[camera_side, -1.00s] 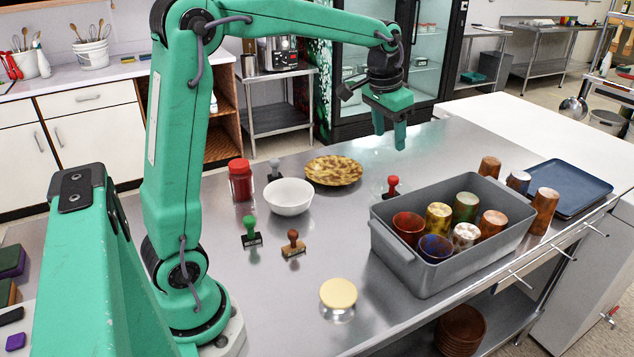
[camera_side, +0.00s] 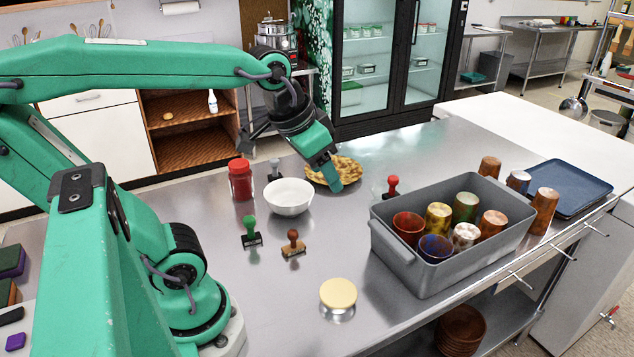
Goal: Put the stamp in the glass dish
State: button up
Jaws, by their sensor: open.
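Several stamps stand on the steel table: a green-handled stamp (camera_side: 250,232), a brown wooden stamp (camera_side: 293,243), a red-handled stamp (camera_side: 392,187) beside the grey bin, and a grey stamp (camera_side: 274,169) partly hidden behind the white bowl. A white bowl (camera_side: 288,197) stands behind the green and brown stamps; it looks opaque. A low clear glass-like container with a cream top (camera_side: 338,297) stands near the front; I cannot tell whether this top is a lid or contents. My gripper (camera_side: 336,184) is open and empty, slanting down in front of the pie, right of the white bowl.
A pie (camera_side: 318,171) lies behind my gripper. A red-lidded jar (camera_side: 241,180) stands left of the bowl. A grey bin (camera_side: 437,270) holds several coloured tumblers, with more cups and a blue tray (camera_side: 562,187) beyond. The table between brown stamp and bin is clear.

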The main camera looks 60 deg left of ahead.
jog(key=shift+t, duration=0.3)
jog(key=s, duration=0.1)
jog(key=s+f, duration=0.1)
jog(key=s+d+f, duration=0.1)
jog(key=s, duration=0.1)
jog(key=shift+f, duration=0.25)
